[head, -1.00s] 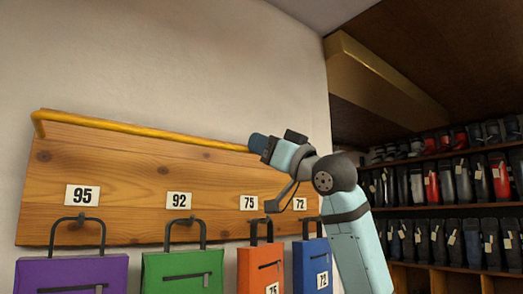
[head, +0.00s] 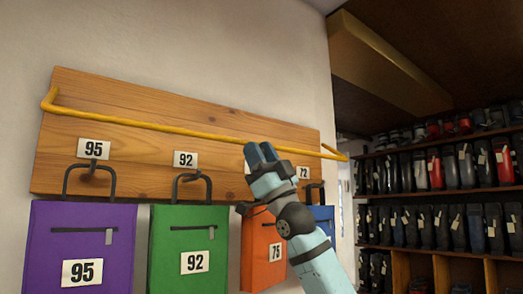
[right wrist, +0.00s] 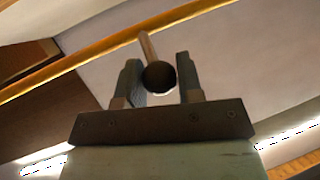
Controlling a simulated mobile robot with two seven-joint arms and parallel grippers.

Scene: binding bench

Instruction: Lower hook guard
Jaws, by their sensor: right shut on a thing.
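The hook guard (head: 170,128) is a long yellow bar with bent ends. It crosses the wooden board (head: 120,95) about mid-height, above the number labels. My right gripper (head: 262,153) is at the bar, right of its middle, and hides part of it. In the right wrist view, a dark round knob (right wrist: 159,77) on a pale stalk sits between the two fingers of my right gripper (right wrist: 157,62), which is shut on it. The yellow bar (right wrist: 90,55) runs just beyond. My left gripper is not in view.
Below the guard hang a purple bag (head: 75,245), a green bag (head: 185,235), an orange bag (head: 258,225) and a partly hidden blue bag (head: 322,215) on hooks. Shelves (head: 440,195) with several dark and red items stand at the right.

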